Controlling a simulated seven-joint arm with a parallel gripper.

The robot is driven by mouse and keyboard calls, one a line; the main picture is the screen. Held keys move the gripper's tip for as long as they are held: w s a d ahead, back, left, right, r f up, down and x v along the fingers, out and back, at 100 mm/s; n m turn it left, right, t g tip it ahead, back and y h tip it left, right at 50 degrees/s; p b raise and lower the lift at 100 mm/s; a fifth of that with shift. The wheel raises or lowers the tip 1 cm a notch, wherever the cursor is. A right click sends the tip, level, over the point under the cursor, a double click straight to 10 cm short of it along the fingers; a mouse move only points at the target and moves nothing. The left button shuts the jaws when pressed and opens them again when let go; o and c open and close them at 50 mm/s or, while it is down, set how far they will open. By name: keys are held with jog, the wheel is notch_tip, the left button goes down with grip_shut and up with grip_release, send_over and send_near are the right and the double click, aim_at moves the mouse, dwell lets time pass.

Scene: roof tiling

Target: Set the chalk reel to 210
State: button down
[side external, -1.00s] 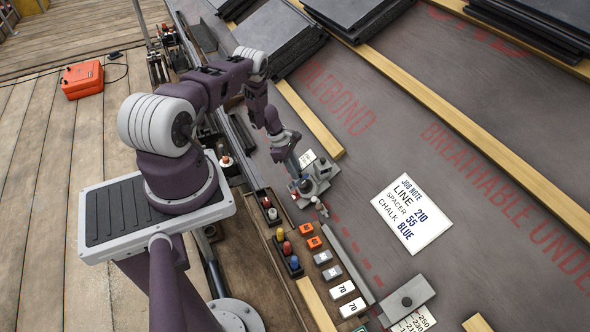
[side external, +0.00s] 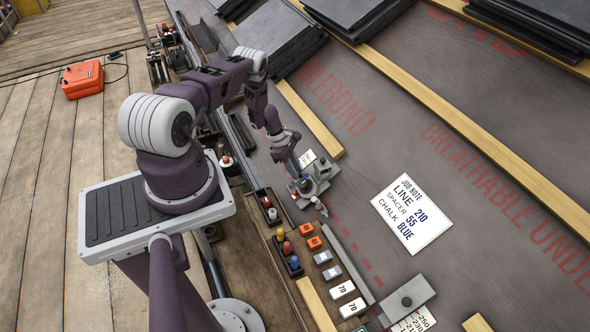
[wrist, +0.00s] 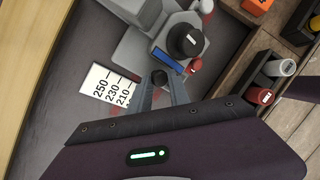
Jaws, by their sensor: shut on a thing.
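The chalk reel (side external: 322,171) appears to be the grey device under my gripper on the roof; the wrist view shows its grey body (wrist: 139,50), a large black knob (wrist: 185,40) and a blue bar (wrist: 168,60). A white scale card (wrist: 108,86) marked 250, 230 and 210 lies beside it. My gripper (wrist: 160,82) is shut on a small dark round knob (wrist: 160,77) by the card end of the device. It also shows in the side view (side external: 294,178). I cannot read any pointer against the scale.
A job note (side external: 412,214) reads line 210, spacer 55, chalk blue. A tray of coloured bottles (side external: 288,253), orange and grey blocks, and white blocks marked 70 (side external: 342,290) stand nearby. Another grey block (side external: 407,299) with a dark knob sits lower right. Battens cross the roof.

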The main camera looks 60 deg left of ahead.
jog(key=shift+w+r, duration=0.65)
jog(key=shift+w, duration=0.15)
jog(key=c, duration=1.2)
grip_release()
jog(key=shift+c, duration=0.2)
jog(key=v, duration=0.7)
